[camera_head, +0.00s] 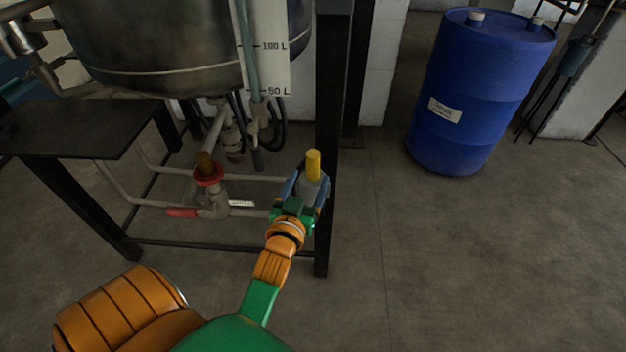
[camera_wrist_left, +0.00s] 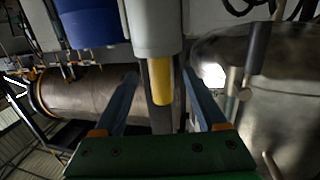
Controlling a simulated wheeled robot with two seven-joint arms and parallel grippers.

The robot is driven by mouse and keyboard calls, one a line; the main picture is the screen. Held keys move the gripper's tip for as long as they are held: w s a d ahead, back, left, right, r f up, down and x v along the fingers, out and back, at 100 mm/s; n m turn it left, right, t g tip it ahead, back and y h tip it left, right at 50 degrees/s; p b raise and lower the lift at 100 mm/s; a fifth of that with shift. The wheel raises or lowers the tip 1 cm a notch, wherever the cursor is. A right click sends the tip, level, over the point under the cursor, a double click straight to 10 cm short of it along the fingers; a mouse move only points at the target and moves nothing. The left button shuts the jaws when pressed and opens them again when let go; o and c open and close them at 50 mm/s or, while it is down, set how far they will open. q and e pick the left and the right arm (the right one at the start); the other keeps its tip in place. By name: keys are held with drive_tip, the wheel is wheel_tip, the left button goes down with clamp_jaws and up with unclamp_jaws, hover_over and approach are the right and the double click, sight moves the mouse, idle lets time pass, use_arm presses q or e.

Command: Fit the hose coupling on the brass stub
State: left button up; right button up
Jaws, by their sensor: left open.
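The brass stub (camera_head: 205,161) stands upright on a valve with a red collar, under the tank at left centre. A grey cylinder with a yellow end, which I take to be the hose coupling (camera_head: 313,166), is upright in the head view, right of the stub and close to the dark post. My left gripper (camera_head: 312,187) is open, its blue fingers on either side of the grey part. In the left wrist view the coupling (camera_wrist_left: 160,80) lies between the spread fingers, with gaps at both sides. Its lower part is hidden in the head view. My right gripper is not in view.
A steel tank (camera_head: 170,50) with a level scale hangs above the stub. A black post (camera_head: 327,130) stands just beside my left gripper. A dark plate (camera_head: 80,128) is at left, and pipes run low under it. A blue drum (camera_head: 470,100) stands at right; the floor before it is clear.

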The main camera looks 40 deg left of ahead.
sight(316, 157)
use_arm(q)
drive_tip(key=shift+w+a+r+t, duration=0.4)
drive_tip(key=shift+w+r, duration=0.2)
drive_tip(key=shift+r, duration=0.1)
drive_tip(key=x, duration=0.6)
drive_tip(key=shift+w+f, duration=0.1)
drive_tip(key=shift+f, duration=0.15)
drive_tip(key=shift+d, duration=0.1)
clamp_jaws()
idle(0.4)
